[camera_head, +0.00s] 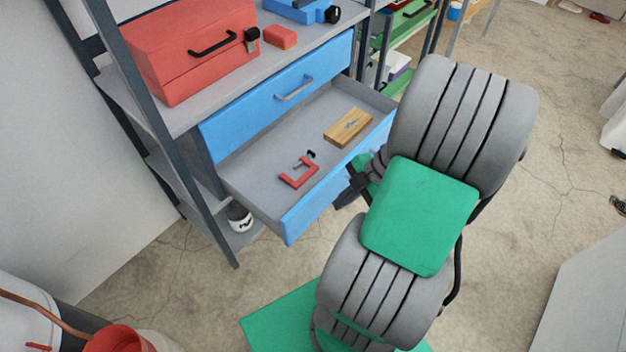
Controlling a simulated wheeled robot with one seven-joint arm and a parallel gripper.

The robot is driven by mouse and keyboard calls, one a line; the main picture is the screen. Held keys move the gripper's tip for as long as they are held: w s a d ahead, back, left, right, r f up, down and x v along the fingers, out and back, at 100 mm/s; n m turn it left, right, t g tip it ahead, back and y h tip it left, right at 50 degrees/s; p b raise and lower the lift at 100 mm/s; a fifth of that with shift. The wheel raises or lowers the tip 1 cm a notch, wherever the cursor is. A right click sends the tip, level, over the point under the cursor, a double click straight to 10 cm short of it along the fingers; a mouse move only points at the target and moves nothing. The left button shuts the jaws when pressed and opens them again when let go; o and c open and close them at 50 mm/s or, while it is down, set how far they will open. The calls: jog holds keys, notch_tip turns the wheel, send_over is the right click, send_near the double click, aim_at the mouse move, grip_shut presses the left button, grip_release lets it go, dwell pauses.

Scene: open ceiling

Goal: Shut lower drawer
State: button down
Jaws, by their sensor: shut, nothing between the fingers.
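The lower drawer (255,186) has a blue front and a grey inside, and it is pulled well out of the shelf unit. Its blue front panel (305,215) faces me, and its right part is partly hidden by my arm. A red clamp (299,172) and a wooden block (348,127) lie inside it. The upper blue drawer (270,92) above it is shut. My gripper (347,197) is at the front of the lower drawer, toward its right part. Its fingers are dark, small and shut with nothing held. I cannot tell whether they touch the panel.
A red toolbox (190,48) and a small red box (280,37) stand on the shelf above. A jar (239,217) sits on the bottom shelf. A red bucket (116,340) is at the lower left. Concrete floor is open to the right.

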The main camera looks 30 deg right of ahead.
jog(key=s+d+r+n+t+p, duration=0.1)
jog(key=d+r+n, duration=0.1)
send_near(303, 211)
notch_tip(303, 211, down, 4)
jog(key=a, duration=0.2)
jog(key=shift+w+a, duration=0.2)
jog(key=shift+w, duration=0.4)
jog(key=shift+w, duration=0.15)
